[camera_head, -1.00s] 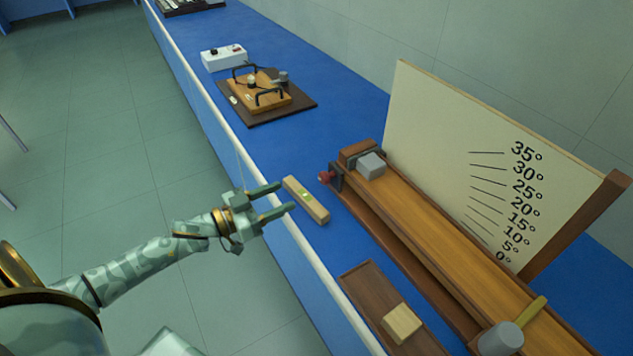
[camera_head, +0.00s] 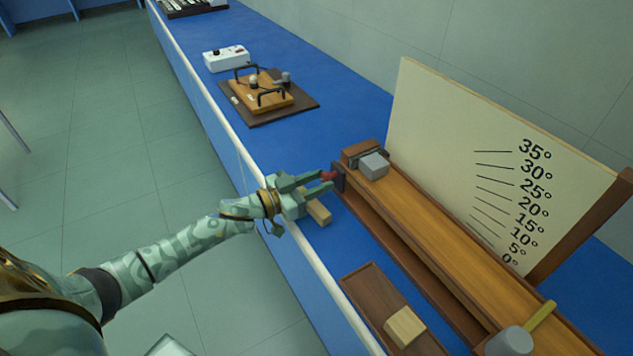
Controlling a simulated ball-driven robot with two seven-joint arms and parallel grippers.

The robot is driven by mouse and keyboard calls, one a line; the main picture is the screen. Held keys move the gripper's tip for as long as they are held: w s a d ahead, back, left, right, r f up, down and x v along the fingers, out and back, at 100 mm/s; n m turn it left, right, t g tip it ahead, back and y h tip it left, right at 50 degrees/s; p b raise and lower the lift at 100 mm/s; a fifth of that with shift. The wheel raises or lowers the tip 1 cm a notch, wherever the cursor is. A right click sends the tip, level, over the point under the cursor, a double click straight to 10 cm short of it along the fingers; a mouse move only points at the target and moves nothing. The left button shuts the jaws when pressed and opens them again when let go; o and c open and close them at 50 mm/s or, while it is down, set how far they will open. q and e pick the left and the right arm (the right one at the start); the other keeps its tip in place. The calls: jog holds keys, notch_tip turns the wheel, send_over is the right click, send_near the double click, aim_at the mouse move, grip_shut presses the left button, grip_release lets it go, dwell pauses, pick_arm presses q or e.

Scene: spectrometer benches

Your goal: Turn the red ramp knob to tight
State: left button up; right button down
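The red ramp knob (camera_head: 328,176) sits at the upper left end of the wooden ramp (camera_head: 440,240), on a dark bracket. My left gripper (camera_head: 328,182) is at the knob, with its fingers pointing right and their tips beside or around it. A gap shows between the fingers, so it looks open. I cannot tell whether the fingers touch the knob. My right gripper is not in view.
A small wooden level (camera_head: 319,212) lies under my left gripper, partly hidden. An angle board (camera_head: 490,150) stands behind the ramp. A grey block (camera_head: 374,165) rests on the ramp. A wooden block (camera_head: 404,327) lies on a dark board in front.

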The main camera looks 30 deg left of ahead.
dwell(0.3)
pick_arm(q)
jog(key=shift+m, duration=0.3)
jog(key=m+p, duration=0.1)
jog(key=m, duration=0.3)
jog(key=shift+m, duration=0.3)
jog(key=m, duration=0.2)
jog(key=shift+m, duration=0.4)
jog(key=m, duration=0.3)
jog(key=shift+m, duration=0.3)
jog(key=m+b, duration=0.1)
jog(key=m, duration=0.4)
jog(key=shift+m, duration=0.3)
jog(key=m+b, duration=0.2)
jog(key=m, duration=0.3)
